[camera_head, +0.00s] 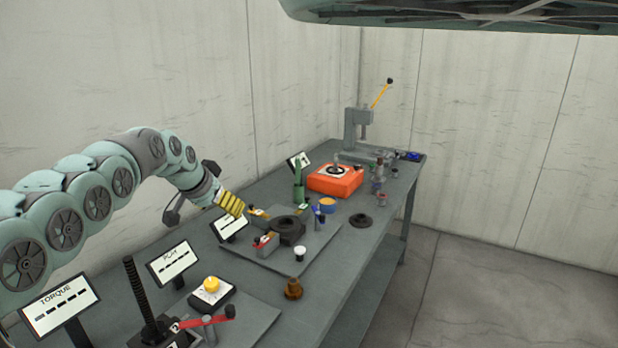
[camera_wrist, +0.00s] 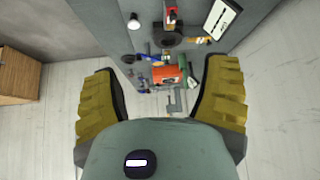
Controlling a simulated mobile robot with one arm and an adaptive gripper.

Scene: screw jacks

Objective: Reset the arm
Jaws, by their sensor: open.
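My arm (camera_head: 95,200) reaches in from the left over the workbench (camera_head: 340,290) in the head view. My gripper (camera_head: 231,204) has yellow ribbed fingers and hangs above the left side of the bench, close to the wall side. In the wrist view, my gripper (camera_wrist: 160,95) has its two yellow fingers wide apart with nothing between them close by. The bench, with its tools and an orange box (camera_wrist: 167,75), lies farther off beyond the fingers. The orange box also shows in the head view (camera_head: 334,182).
A black ring-shaped part (camera_head: 287,230) sits on a plate below and right of my gripper. Display stands (camera_head: 173,262) line the wall side. A threaded black post (camera_head: 140,292) stands nearby. An arbor press (camera_head: 358,128) stands at the far end. Floor right of the bench is clear.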

